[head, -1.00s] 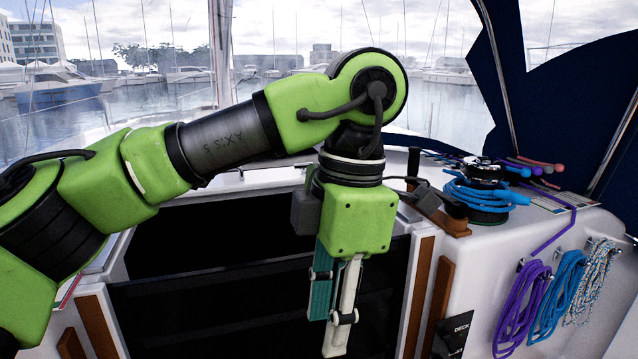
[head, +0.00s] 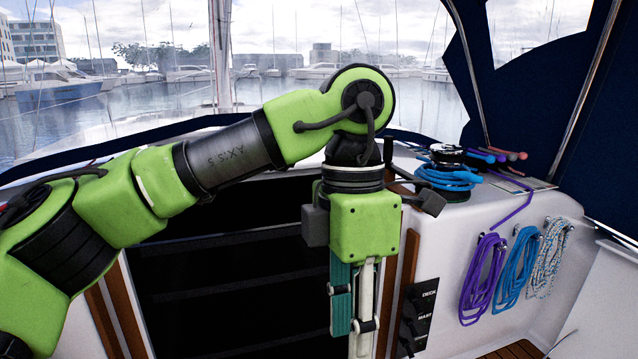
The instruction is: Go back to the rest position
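My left arm comes in from the left, and its gripper (head: 362,335) hangs pointing down in front of the dark companionway opening (head: 230,270). A teal finger part and a pale finger show side by side below the green gripper body. The fingertips reach the bottom edge of the picture, so I cannot tell whether the gripper is open or shut. I see nothing held in it. My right gripper is not in view.
A winch (head: 446,170) with blue rope sits on the cabin top at the right. Purple (head: 484,278), blue (head: 517,268) and speckled (head: 549,258) rope coils hang on the white cockpit wall. A black switch panel (head: 418,318) is right of the gripper.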

